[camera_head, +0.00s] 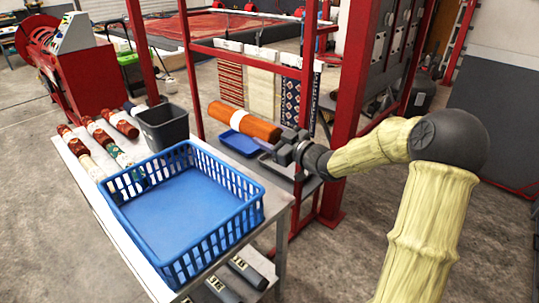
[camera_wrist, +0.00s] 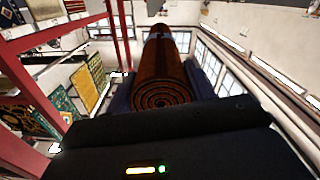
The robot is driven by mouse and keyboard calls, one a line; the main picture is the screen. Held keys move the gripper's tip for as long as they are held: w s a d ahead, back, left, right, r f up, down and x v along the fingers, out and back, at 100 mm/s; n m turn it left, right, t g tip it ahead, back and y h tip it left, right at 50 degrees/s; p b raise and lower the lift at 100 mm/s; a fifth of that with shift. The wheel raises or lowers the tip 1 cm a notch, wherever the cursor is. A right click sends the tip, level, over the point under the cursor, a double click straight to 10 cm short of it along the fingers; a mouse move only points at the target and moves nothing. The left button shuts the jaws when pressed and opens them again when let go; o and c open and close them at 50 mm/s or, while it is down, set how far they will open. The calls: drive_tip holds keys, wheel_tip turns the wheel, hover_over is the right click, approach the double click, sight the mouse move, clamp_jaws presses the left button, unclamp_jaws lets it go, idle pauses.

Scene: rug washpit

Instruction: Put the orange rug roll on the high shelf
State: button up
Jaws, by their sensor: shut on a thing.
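The orange rug roll (camera_head: 243,121) is held level in the air, with a pale band around its middle. My gripper (camera_head: 284,143) is shut on its right end. In the wrist view the roll (camera_wrist: 160,78) points away from the camera, its spiral end facing me between the dark fingers. Behind and below the roll is a red-framed rack (camera_head: 336,150) with a grey shelf board (camera_head: 287,178). Which level is the high shelf is not clear from these views.
A blue tray (camera_head: 238,144) lies below the roll. On the table at left stand an empty blue basket (camera_head: 190,243), a dark bin (camera_head: 165,130) and several small rug rolls (camera_head: 103,134). Rugs hang behind the rack (camera_head: 262,85). Red posts stand close to my arm.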

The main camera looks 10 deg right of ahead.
sight(270, 125)
wheel_tip(270, 125, up, 4)
drive_tip(key=shift+r+p, duration=0.2)
drive_tip(key=shift+p, duration=0.1)
idle(0.5)
